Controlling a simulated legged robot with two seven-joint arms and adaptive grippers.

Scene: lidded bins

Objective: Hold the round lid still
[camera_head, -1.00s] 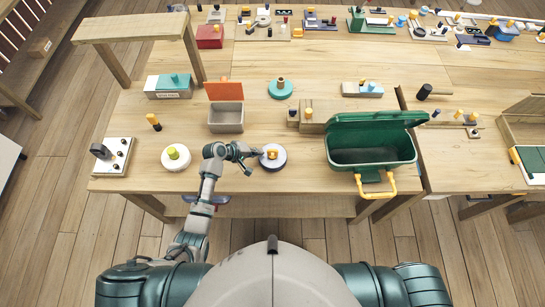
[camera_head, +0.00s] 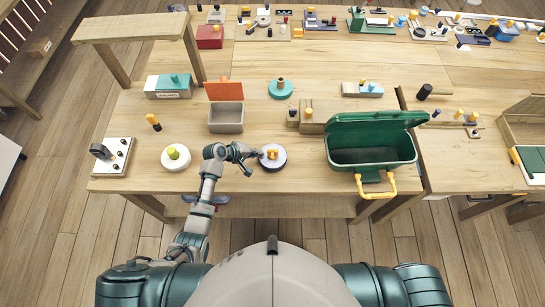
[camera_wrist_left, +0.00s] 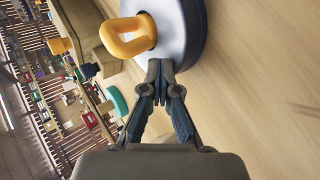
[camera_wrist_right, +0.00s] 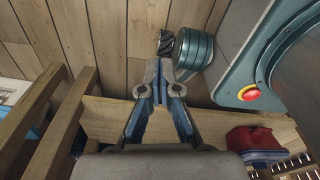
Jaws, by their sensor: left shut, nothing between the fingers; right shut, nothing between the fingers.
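The round lid (camera_head: 272,164) is a pale grey-white disc with a dark rim and a yellow loop handle (camera_head: 272,154). It lies near the table's front edge. In the left wrist view, the lid (camera_wrist_left: 178,22) is at the top, and its yellow handle (camera_wrist_left: 128,36) stands up from it. My left gripper (camera_head: 257,153) is at the lid's left edge, its fingers shut with nothing between them. In that wrist view, its fingertips (camera_wrist_left: 160,70) meet or nearly meet the rim; contact is not certain. My right gripper (camera_wrist_right: 158,68) is shut and empty, away from the lid, over the floor.
A white round piece with a yellow-green knob (camera_head: 175,157) lies left of my left arm. A grey open bin with an orange lid (camera_head: 226,118) stands behind. A green lidded bin (camera_head: 372,150) with a yellow handle stands to the right. Bare table lies between.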

